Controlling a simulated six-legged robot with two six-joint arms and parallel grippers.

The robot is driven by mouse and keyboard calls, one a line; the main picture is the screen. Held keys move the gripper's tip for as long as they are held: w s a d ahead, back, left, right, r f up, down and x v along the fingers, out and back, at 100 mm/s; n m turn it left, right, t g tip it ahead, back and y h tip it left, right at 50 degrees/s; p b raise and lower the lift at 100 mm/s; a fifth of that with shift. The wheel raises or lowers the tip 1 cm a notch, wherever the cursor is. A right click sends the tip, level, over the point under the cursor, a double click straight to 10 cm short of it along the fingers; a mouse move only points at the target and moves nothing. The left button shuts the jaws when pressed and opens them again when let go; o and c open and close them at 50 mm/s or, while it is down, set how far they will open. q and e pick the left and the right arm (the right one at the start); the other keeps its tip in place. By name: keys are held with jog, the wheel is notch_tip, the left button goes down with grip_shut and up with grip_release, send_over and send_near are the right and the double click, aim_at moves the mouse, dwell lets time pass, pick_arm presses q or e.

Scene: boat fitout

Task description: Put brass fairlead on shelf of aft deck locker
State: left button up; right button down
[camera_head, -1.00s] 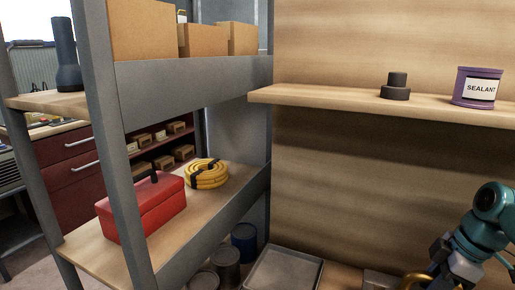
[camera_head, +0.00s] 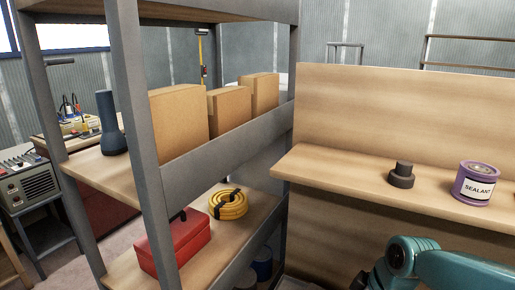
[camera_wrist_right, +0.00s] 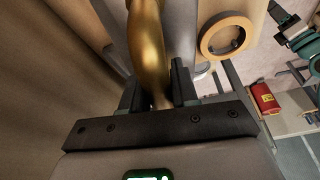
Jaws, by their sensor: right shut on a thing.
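The brass fairlead (camera_wrist_right: 147,45) shows as a curved golden piece in the right wrist view, held between the fingers of my right gripper (camera_wrist_right: 157,88). Its far end runs out of the top of that view. In the head view my right arm comes in at the bottom right, and the fairlead is out of sight there. A wooden locker shelf (camera_head: 335,170) lies beyond and above that arm. My left gripper (camera_wrist_right: 284,20) appears small at the top right of the right wrist view; its jaws are too unclear to read.
On the shelf stand a dark stepped fitting (camera_head: 402,176) and a purple sealant tin (camera_head: 476,184); the shelf's left part is clear. A grey rack (camera_head: 155,170) at left holds cardboard boxes (camera_head: 178,122), a red toolbox (camera_head: 172,243) and a yellow hose coil (camera_head: 228,204).

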jog(key=m, duration=0.1)
jog(key=a+f+m, duration=0.1)
jog(key=m, duration=0.1)
jog(key=w+f+m+h, duration=0.1)
jog(key=shift+a+f+m+t, duration=0.1)
jog(key=shift+a+m+t, duration=0.05)
jog(key=shift+m+t, duration=0.2)
jog(key=shift+w+a+f+m+t+h, duration=0.1)
jog(key=shift+w+m+t+h, duration=0.1)
jog(key=shift+m, duration=0.45)
jog(key=shift+w+f+m+t+h, duration=0.1)
jog(key=shift+w+m+h, duration=0.1)
jog(key=shift+m, duration=0.4)
jog(key=shift+w+a+r+m+h, duration=0.1)
jog(key=shift+w+m+h, duration=0.15)
jog(key=shift+m, duration=0.35)
jog(key=shift+w+a+r+m+h, duration=0.1)
jog(key=shift+w+m+h, duration=0.1)
jog(key=shift+m, duration=0.4)
jog(key=s+f, duration=0.3)
jog(key=f, duration=0.1)
jog(key=shift+s+f, duration=0.4)
jog(key=shift+d, duration=0.1)
